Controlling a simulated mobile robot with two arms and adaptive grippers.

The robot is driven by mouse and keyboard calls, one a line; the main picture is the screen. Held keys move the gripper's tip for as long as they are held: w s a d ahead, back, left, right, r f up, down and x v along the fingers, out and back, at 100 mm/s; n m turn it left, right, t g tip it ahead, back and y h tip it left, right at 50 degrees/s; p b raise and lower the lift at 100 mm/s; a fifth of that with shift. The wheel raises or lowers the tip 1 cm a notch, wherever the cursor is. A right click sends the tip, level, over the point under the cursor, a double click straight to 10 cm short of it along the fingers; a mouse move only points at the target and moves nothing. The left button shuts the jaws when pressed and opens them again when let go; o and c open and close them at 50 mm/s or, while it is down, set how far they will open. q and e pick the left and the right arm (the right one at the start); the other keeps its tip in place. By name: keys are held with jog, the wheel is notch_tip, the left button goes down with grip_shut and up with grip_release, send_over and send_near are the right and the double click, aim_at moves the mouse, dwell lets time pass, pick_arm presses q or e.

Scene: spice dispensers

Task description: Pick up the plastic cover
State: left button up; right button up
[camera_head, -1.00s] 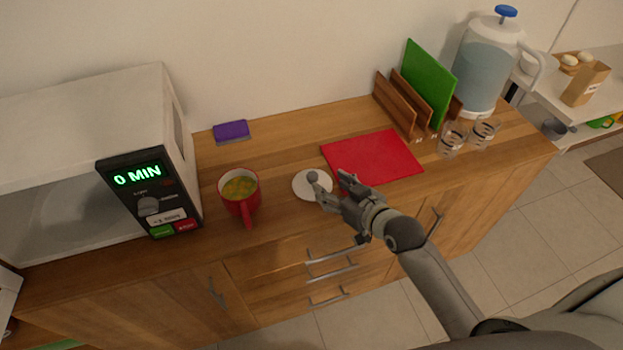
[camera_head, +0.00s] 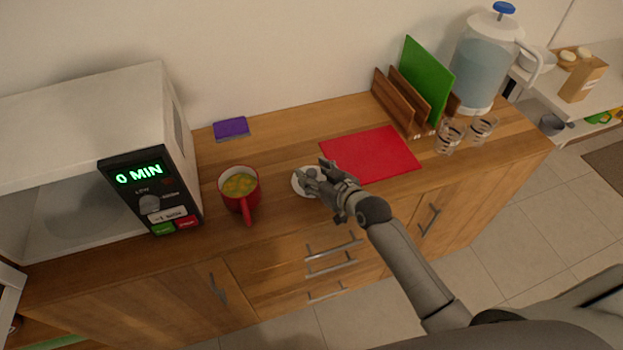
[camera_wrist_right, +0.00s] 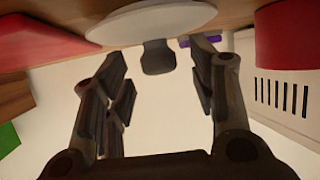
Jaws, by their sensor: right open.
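The plastic cover (camera_head: 299,187) is a white round disc lying on the wooden counter, between the red mug and the red mat. My right gripper (camera_head: 313,180) is over it and hides much of it in the head view. In the right wrist view the cover (camera_wrist_right: 150,22) shows at the top, with its dark grey knob (camera_wrist_right: 158,57) between my two open fingers (camera_wrist_right: 160,90). The fingers do not visibly touch the knob. My left gripper is not in view.
A red mug (camera_head: 240,200) of soup stands left of the cover. A red mat (camera_head: 371,154) lies to the right. The open microwave (camera_head: 95,120) is at the left. A purple sponge (camera_head: 231,128) lies behind. Two glasses (camera_head: 450,137) and a water jug (camera_head: 484,65) stand at the right.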

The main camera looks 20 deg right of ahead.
jog(key=c, duration=1.1)
jog(key=shift+r, duration=0.15)
